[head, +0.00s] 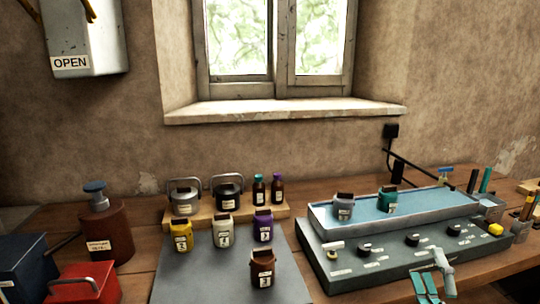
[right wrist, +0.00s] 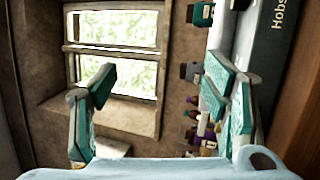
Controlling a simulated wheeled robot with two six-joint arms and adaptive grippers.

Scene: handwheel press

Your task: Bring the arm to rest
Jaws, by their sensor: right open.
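My right gripper (head: 433,283) is at the bottom right of the head view, in front of the grey control panel (head: 343,273). In the right wrist view, its two teal-padded fingers stand wide apart with nothing between them, so my right gripper (right wrist: 163,105) is open and empty. The wrist view is turned on its side, with the window (right wrist: 115,45) and jars behind the fingers. My left gripper does not show in either view.
Beside the gripper, the panel carries knobs and a blue-topped tray (head: 435,207) with two jars. Several jars stand on a grey mat (head: 190,283) and a wooden stand (head: 282,211). A red box (head: 75,287) and a brown pump bottle (head: 108,232) are at left.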

